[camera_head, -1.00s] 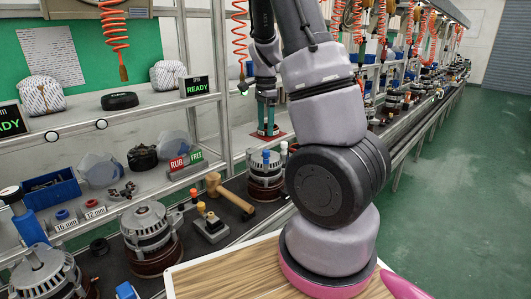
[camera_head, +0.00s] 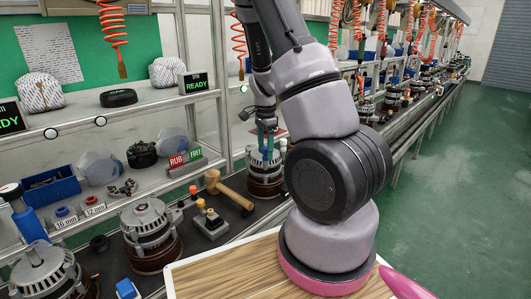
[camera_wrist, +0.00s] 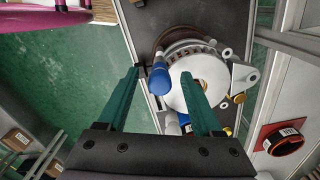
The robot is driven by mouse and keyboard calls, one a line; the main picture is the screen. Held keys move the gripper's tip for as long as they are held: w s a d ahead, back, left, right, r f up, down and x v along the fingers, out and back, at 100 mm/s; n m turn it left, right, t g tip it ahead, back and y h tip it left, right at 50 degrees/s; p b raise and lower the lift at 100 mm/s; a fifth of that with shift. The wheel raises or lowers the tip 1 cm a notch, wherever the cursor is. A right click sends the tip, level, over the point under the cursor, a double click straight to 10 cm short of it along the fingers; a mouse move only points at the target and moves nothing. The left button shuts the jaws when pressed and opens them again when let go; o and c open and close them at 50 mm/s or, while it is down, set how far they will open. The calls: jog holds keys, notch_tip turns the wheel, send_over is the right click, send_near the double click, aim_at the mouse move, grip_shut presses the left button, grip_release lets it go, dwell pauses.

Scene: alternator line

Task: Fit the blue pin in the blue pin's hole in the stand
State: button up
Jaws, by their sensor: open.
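The blue pin (camera_wrist: 160,80) shows between my open gripper's (camera_wrist: 160,74) two green fingers in the wrist view, over the edge of a silver alternator. I cannot tell whether the fingers touch it. In the head view my gripper (camera_head: 266,145) is at the alternator (camera_head: 265,177) beyond the mallet, partly hiding the blue pin.
A wooden mallet (camera_head: 228,188) lies between the stand and that alternator. Another alternator (camera_head: 150,232) stands left of the stand. The shelf behind holds a blue bin (camera_head: 48,190) and a RUB/FREE sign (camera_head: 186,160). A shelf post (camera_head: 222,90) rises left of my gripper.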

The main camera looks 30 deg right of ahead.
grip_shut()
